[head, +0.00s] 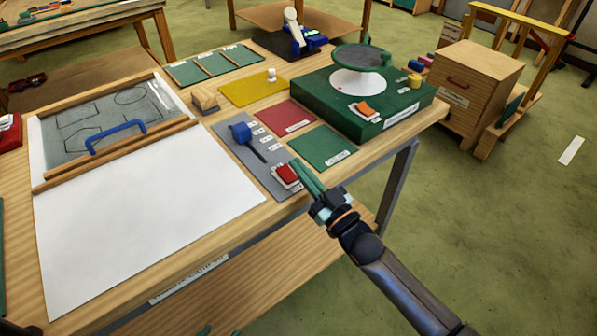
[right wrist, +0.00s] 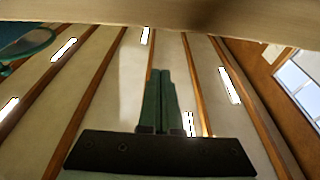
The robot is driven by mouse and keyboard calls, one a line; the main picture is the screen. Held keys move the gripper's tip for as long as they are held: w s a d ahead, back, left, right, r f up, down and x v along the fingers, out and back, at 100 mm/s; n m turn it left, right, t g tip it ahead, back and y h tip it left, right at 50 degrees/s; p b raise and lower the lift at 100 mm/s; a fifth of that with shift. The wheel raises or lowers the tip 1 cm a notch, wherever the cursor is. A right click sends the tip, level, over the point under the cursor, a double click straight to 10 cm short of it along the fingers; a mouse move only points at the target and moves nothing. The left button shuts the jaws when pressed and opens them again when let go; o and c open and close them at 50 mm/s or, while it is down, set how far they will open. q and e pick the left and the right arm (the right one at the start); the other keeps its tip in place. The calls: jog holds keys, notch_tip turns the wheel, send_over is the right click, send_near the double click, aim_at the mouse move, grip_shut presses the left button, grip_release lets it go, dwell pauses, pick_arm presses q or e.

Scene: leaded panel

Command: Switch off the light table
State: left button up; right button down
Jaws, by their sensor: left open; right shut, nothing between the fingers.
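The light table's white panel (head: 140,220) lies bare and bright in the wooden bench at the left. A grey control plate (head: 222,128) beside it carries a blue knob (head: 241,133) and a red rocker switch (head: 287,174) in a pale frame. My right gripper (head: 297,165) is shut and empty, its green fingertips just right of the red switch in the head view; I cannot tell whether they touch it. In the right wrist view the shut fingers (right wrist: 160,85) stand against the ceiling, with the switch out of sight. My left gripper (head: 205,330) barely shows at the bottom edge, below the bench.
A glass pane with a blue handle (head: 117,137) lies at the panel's far end. Green, red and yellow mats surround the plate.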

pick_arm(q)
notch_tip(320, 180, down, 2)
jog(key=shift+f+b, duration=0.1)
jog(key=shift+b, duration=0.5)
pick_arm(e)
jog(key=s+d+f, duration=0.4)
jog(key=s+f, duration=0.1)
jog(key=s, duration=0.1)
jog(key=shift+s+d+f, duration=0.2)
jog(key=shift+d+f, duration=0.1)
jog(key=shift+d, duration=0.1)
pick_arm(q)
notch_tip(320, 180, up, 3)
jog(key=p, duration=0.3)
pick_arm(e)
jog(key=s+d+f+m+g+h, duration=0.2)
jog(key=s+d+f+h, duration=0.3)
jog(key=s+f, duration=0.4)
jog(key=s+d+f+m+g+h, duration=0.3)
jog(key=s+d+f+g+h, duration=0.2)
jog(key=s+f, duration=0.3)
jog(key=s, duration=0.3)
jog(key=shift+f+g, duration=0.3)
jog(key=shift+f, duration=0.1)
